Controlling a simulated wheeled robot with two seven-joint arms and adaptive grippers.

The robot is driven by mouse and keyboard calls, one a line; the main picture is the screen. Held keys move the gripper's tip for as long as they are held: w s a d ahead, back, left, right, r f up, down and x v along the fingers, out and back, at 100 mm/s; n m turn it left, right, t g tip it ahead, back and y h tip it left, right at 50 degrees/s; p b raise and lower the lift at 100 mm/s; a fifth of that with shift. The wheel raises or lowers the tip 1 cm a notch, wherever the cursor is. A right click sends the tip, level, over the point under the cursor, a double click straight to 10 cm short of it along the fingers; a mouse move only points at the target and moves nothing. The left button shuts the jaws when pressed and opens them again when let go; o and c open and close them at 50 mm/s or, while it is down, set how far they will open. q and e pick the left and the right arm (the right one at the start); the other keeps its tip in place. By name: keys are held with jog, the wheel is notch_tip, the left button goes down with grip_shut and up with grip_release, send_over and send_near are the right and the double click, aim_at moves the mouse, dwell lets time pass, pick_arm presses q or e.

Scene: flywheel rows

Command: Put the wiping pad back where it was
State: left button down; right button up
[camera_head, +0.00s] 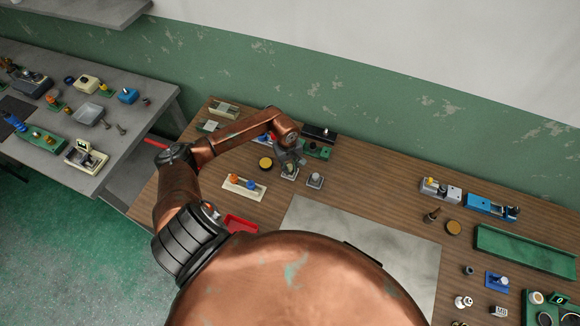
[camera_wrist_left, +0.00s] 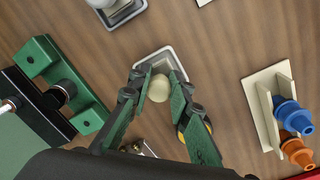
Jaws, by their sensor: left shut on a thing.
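My left gripper (camera_head: 289,160) is at the far part of the brown table, pointing down. In the left wrist view its two green-lined fingers (camera_wrist_left: 158,84) are shut on the pale round knob of the wiping pad (camera_wrist_left: 158,91). The pad's body is largely hidden by the fingers. It is at a square grey-rimmed holder (camera_wrist_left: 157,54); I cannot tell whether it rests fully inside. In the head view the holder (camera_head: 289,175) shows just below the gripper. My right gripper is in neither view.
A similar square piece with a knob (camera_head: 315,181) stands close to the right. A yellow disc (camera_head: 265,163) and a cream rack with orange and blue parts (camera_head: 244,187) are to the left. A green device (camera_head: 318,151) stands behind. A grey mat (camera_head: 350,235) lies clear in front.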

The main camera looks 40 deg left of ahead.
aim_at(289, 168)
pick_arm(q)
jog(key=shift+f, duration=0.1)
jog(key=c, duration=1.8)
grip_release()
jog(key=shift+o, duration=0.2)
jog(key=shift+r, duration=0.45)
notch_tip(289, 168, up, 11)
jog(key=b, duration=0.2)
jog(key=shift+s+a+r, duration=0.15)
jog(key=shift+s+r, duration=0.05)
jog(key=shift+s, duration=0.2)
